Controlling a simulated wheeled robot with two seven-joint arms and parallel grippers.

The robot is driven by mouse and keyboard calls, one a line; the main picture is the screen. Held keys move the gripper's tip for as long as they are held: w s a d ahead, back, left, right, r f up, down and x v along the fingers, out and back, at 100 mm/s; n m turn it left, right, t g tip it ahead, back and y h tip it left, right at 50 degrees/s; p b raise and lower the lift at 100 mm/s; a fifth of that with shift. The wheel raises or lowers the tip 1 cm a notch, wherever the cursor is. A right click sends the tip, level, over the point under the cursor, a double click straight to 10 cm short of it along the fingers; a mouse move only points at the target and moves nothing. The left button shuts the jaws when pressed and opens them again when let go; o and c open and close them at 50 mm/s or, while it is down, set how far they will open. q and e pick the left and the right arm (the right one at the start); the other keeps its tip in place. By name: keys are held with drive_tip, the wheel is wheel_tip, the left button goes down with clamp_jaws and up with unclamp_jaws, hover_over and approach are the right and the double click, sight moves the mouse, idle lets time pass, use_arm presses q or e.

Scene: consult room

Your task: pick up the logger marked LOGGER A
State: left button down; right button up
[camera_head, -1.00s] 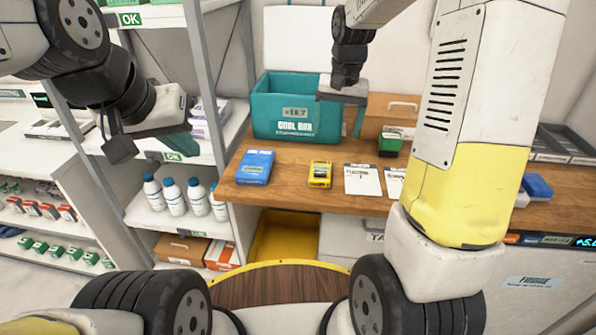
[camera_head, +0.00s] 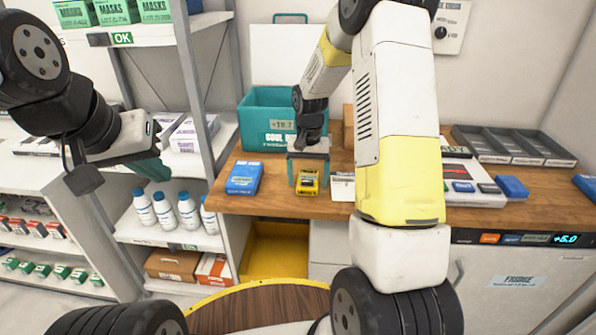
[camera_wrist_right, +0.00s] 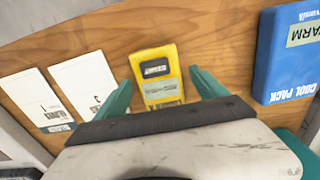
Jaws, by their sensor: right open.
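A yellow logger (camera_head: 307,187) with a dark display lies on the wooden counter; its lettering is too small to read. My right gripper (camera_head: 308,172) is open above it in the head view. In the right wrist view the logger (camera_wrist_right: 160,95) lies between and beyond the two spread teal fingers of the right gripper (camera_wrist_right: 163,90), and nothing is held. My left gripper (camera_head: 145,168) hangs at the left by the shelves, away from the logger; its finger gap is not clear.
A blue cool pack (camera_head: 243,178) lies left of the logger. White cards (camera_wrist_right: 84,83) lie on its other side, partly hidden in the head view. A teal cool box (camera_head: 258,108) stands behind. A grey divided tray (camera_head: 510,145) is at the right.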

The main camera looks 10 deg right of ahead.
drive_tip(key=c, duration=1.6)
drive_tip(key=shift+r, duration=0.1)
